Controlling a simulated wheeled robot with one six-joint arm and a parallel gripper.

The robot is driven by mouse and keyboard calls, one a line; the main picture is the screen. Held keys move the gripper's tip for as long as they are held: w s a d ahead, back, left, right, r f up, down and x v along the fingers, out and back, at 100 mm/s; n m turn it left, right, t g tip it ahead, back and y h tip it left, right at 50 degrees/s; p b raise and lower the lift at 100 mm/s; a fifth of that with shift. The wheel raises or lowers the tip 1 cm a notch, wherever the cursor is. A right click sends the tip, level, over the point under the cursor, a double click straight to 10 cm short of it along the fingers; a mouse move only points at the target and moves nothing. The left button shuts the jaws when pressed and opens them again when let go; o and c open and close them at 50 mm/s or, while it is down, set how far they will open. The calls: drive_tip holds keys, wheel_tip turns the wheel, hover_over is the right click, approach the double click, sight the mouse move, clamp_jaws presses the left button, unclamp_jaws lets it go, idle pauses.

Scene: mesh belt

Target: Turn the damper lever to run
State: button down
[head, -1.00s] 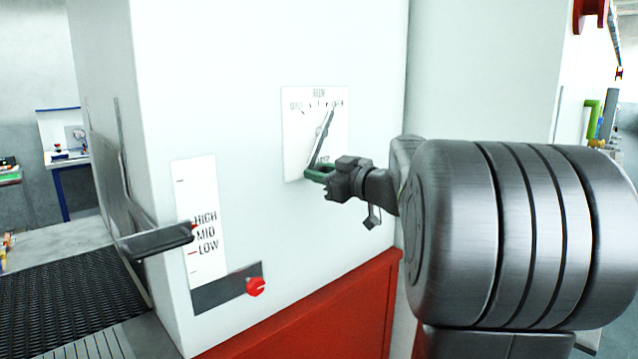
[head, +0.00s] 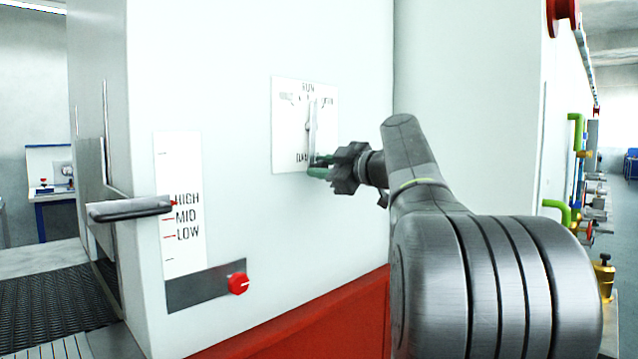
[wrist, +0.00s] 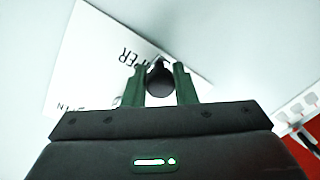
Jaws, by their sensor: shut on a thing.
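The damper plate (head: 290,140) is a white panel on the cabinet wall, with RUN printed at the top middle and other marks to either side. The damper lever (head: 312,115) is a thin grey pointer standing close to upright, its tip just right of centre below RUN. My gripper (head: 316,168) has green fingers at the plate's lower edge, closed on the lever's lower end. In the wrist view the lever's dark round knob (wrist: 160,80) sits between the two green fingers. The fingers partly hide the lever's low end in the head view.
A HIGH/MID/LOW scale (head: 180,250) with a dark handle (head: 130,208) stands to the left. A red knob (head: 238,283) is below it. A mesh belt (head: 50,305) lies at far left. Green pipes and valves (head: 577,150) are far right.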

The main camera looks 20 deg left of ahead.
drive_tip(key=shift+w+d+f+n+b, duration=0.1)
drive_tip(key=shift+w+n+b, duration=0.2)
drive_tip(key=shift+b, duration=0.25)
drive_tip(key=c, duration=1.2)
unclamp_jaws()
drive_tip(key=shift+o, duration=0.2)
drive_tip(key=b+v, duration=0.1)
drive_tip(key=v, duration=1.3)
drive_tip(key=shift+w, duration=0.1)
